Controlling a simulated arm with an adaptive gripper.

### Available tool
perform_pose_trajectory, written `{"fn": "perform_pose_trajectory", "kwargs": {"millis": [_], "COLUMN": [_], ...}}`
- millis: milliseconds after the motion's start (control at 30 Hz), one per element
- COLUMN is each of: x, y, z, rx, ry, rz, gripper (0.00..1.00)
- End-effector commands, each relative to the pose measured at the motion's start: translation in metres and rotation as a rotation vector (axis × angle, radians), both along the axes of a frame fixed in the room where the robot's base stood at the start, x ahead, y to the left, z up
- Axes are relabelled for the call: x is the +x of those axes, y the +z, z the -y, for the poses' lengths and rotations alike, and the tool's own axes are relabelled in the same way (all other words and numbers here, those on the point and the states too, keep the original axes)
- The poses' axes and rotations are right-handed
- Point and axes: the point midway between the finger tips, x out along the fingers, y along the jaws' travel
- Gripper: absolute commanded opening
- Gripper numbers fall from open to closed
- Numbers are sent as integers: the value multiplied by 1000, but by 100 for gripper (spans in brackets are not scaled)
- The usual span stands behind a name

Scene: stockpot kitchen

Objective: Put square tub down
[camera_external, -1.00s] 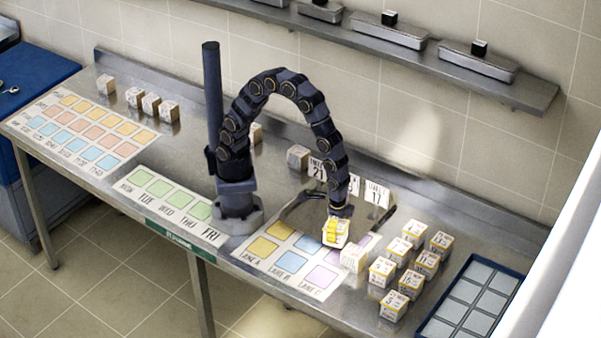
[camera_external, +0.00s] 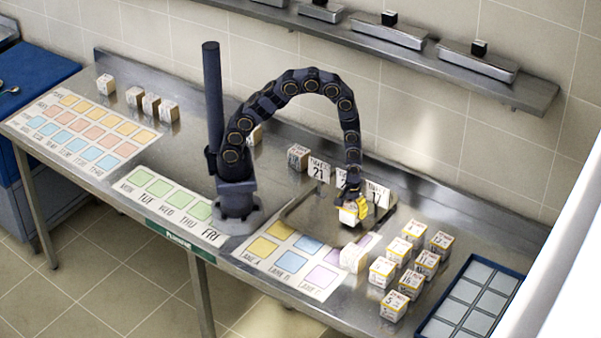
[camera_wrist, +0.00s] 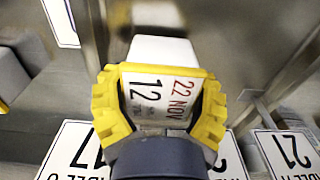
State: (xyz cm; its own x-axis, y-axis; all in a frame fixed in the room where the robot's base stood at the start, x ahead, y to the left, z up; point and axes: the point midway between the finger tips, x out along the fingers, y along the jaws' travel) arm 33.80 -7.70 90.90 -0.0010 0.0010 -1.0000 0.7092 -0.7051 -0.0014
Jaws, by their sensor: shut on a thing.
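The square tub, white with a printed label, is held in my gripper (camera_external: 356,208); the tub shows just left of the yellow fingers (camera_external: 347,216). In the wrist view the tub (camera_wrist: 158,95) sits between both yellow fingers of my gripper (camera_wrist: 160,108), its label reading 12 and 22 NOV. My gripper is shut on it. The tub is over the dark-edged area (camera_external: 294,209) behind the lane mat (camera_external: 262,262), in front of the number signs. I cannot tell how high it is above the surface.
Number signs 21 (camera_external: 319,171) and 17 (camera_external: 377,194) stand close behind my gripper. A pale tub (camera_external: 353,258) stands at the mat's right edge. Several labelled tubs (camera_external: 411,282) stand to the right, beside a blue-edged tray (camera_external: 437,327). Green squares (camera_external: 158,187) lie left.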

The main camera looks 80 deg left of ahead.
Motion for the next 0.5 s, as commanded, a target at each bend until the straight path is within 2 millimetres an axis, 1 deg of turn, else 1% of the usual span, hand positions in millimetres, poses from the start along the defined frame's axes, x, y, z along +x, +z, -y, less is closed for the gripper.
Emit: {"fn": "perform_pose_trajectory", "kwargs": {"millis": [67,367,400,467,500], "x": [0,0,0,0,0], "y": [-5,-6,-7,-7,-6], "z": [0,1,1,1,1], "rx": [0,-1,0,-1,-1], "ry": [-1,-2,-3,-3,-3], "rz": [0,1,1,2,2], "gripper": [31,31,68,94,100]}}
